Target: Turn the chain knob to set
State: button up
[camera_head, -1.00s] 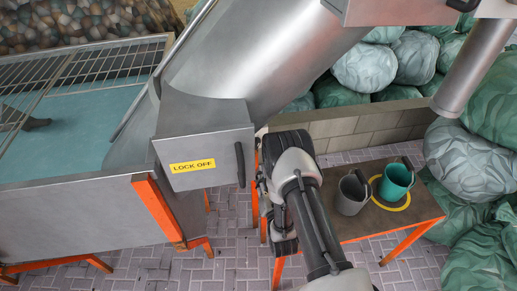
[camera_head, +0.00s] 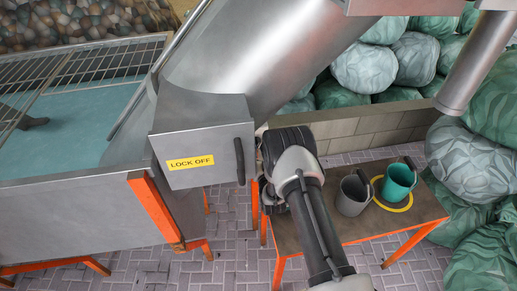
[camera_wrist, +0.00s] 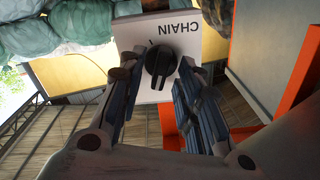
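The chain knob (camera_wrist: 161,60) is black, with a raised grip bar running down the picture. It sits on a white panel (camera_wrist: 200,35) marked CHAIN, upside down in the wrist view. A small dark mark shows on the panel by the knob's upper left. My gripper (camera_wrist: 157,76) is open, with one finger to each side of the knob. I see no clear contact, and the remaining distance is hard to judge. In the head view my wrist (camera_head: 295,165) stands right of the grey LOCK OFF box (camera_head: 203,120); the knob is not visible there.
The box's dark handle (camera_head: 239,162) is close to my arm. An orange-legged table (camera_head: 290,232) holds a grey cup (camera_head: 353,194) and a green cup (camera_head: 398,182). An orange frame (camera_wrist: 268,105) stands right of my gripper in the wrist view. Green bags (camera_head: 480,100) lie behind.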

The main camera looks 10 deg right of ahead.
grip_shut()
dwell(0.3)
jog(key=shift+m, duration=0.3)
jog(key=m+b, duration=0.2)
jog(key=shift+f+m, duration=0.15)
jog(key=shift+m, duration=0.25)
jog(key=m+b, duration=0.2)
jog(key=m, duration=0.1)
jog(key=shift+d+m+b, duration=0.1)
jog(key=shift+m+b, duration=0.2)
jog(key=shift+b, duration=0.05)
jog(key=shift+m+b, duration=2)
jog(key=shift+m, duration=1.4)
